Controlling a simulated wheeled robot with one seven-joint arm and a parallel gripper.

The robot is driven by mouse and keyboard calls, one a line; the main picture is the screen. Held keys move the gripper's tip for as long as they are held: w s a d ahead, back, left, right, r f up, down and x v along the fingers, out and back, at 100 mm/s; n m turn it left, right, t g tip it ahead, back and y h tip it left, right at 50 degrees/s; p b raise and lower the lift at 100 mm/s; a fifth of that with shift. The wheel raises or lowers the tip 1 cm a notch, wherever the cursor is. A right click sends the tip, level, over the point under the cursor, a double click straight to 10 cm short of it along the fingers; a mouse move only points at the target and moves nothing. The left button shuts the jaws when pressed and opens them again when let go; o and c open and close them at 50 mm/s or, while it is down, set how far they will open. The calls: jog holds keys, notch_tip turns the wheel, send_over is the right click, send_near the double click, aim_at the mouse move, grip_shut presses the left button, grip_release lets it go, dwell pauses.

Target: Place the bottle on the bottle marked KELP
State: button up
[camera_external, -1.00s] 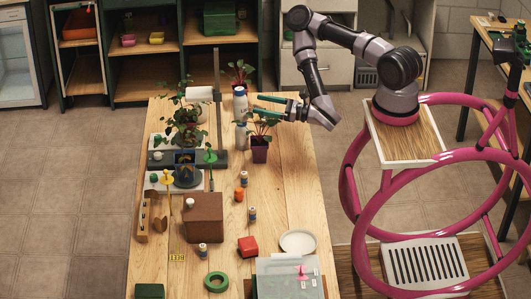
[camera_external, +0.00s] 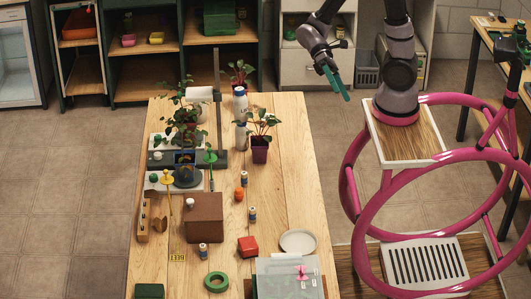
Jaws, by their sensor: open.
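Three small bottles with dark bands stand on the wooden table: one small bottle (camera_external: 244,178) right of the scale, one small bottle (camera_external: 252,214) in the middle, and one small bottle (camera_external: 203,250) in front of the brown box. A larger white bottle with a blue cap (camera_external: 240,103) stands at the back, and another white bottle (camera_external: 241,137) is partly hidden by a potted plant. The labels are too small to read, so I cannot tell which is KELP. My gripper (camera_external: 340,88) is open and empty, above the floor beyond the table's right edge.
A potted plant (camera_external: 260,150) stands beside the white bottles. An orange object (camera_external: 239,194), a brown box (camera_external: 204,213), a red box (camera_external: 248,246), a green ring (camera_external: 216,282) and a white plate (camera_external: 298,241) are on the table (camera_external: 295,165).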

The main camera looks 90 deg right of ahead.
jog(key=d+r+t+h, duration=1)
jog(key=d+r+t, duration=0.1)
jog(key=d, duration=0.2)
jog(key=shift+w+d+r, duration=0.15)
jog(key=shift+d, duration=0.15)
